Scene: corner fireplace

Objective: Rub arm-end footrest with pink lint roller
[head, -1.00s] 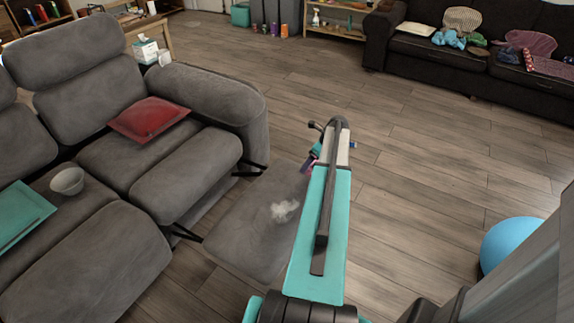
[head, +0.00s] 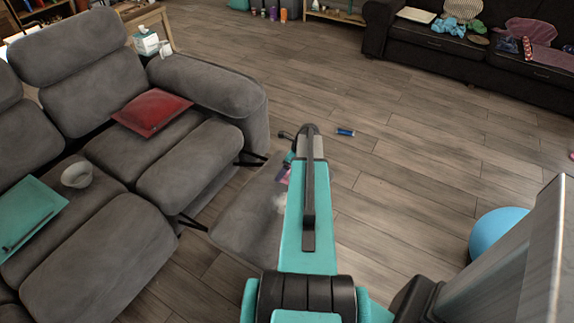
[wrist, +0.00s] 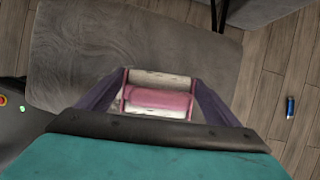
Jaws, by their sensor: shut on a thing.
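My gripper (wrist: 160,105) is shut on the pink lint roller (wrist: 158,99), which lies crosswise between its fingers in the wrist view. In the head view only a bit of the pink roller (head: 284,178) shows beside my arm. The raised grey footrest (head: 237,217) at the arm end of the sofa is below and left of my arm. It also fills much of the wrist view (wrist: 110,50), under the roller. I cannot tell whether roller and footrest touch. A whitish fluff patch (head: 279,203) on the footrest is partly hidden by my arm.
A blue can-like object (head: 345,132) lies on the floor. A blue ball (head: 496,233) is at right. The wooden floor between is mostly clear.

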